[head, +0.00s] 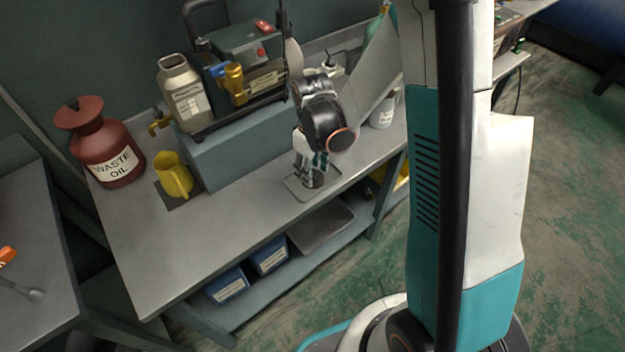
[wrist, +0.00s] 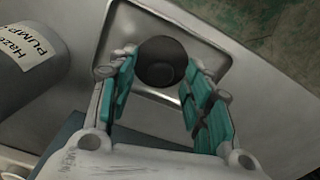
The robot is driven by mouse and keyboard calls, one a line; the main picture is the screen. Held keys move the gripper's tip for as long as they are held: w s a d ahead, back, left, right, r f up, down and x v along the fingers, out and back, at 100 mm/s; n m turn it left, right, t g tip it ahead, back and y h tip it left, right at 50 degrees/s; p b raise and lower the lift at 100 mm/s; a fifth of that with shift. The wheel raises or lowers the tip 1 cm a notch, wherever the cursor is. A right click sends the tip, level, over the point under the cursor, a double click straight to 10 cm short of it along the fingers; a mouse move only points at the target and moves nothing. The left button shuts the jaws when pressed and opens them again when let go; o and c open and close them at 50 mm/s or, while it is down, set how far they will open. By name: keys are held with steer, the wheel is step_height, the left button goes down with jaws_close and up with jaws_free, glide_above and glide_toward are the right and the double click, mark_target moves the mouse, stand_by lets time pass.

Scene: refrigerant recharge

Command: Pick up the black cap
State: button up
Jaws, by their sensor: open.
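The black cap (wrist: 162,62) sits on a small square metal tray (wrist: 214,60) in the wrist view. In the head view the cap (head: 314,181) shows low on the tray (head: 298,190), partly hidden by my gripper. My gripper (head: 312,165) points down over the tray. In the wrist view my gripper (wrist: 165,80) is open, with its teal-padded fingers on either side of the near part of the cap. I cannot tell whether the pads touch it.
A bottle labelled "PUMP" (wrist: 28,58) stands left of my gripper in the wrist view. On the bench (head: 150,240) are a red waste oil can (head: 105,145), a yellow jug (head: 173,175) and a pump unit (head: 250,75) on a blue-grey block (head: 230,150). The bench front is clear.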

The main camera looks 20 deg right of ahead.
jaws_close()
steer(key=shift+r, duration=0.1)
stand_by(0.3)
